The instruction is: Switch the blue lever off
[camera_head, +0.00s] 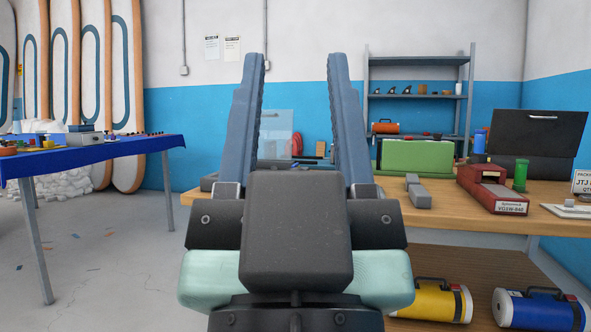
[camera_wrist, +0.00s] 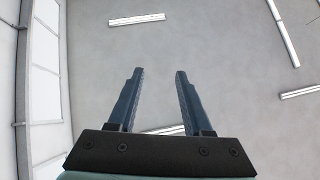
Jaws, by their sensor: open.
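My gripper (camera_head: 296,60) fills the middle of the head view, its two blue-grey fingers pointing up and spread wide apart with nothing between them. In the wrist view my gripper (camera_wrist: 157,72) is also open and empty, against the ceiling. I cannot make out a blue lever in either view. My gripper hides the middle of the wooden workbench (camera_head: 450,213). Behind the fingers, a clear panel (camera_head: 278,130) and a red object (camera_head: 297,144) show in part.
On the bench to the right are a green case (camera_head: 417,156), a red device (camera_head: 490,187), a green cylinder (camera_head: 520,175) and an open black lid (camera_head: 537,140). Yellow (camera_head: 432,300) and blue (camera_head: 540,311) canisters lie below.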

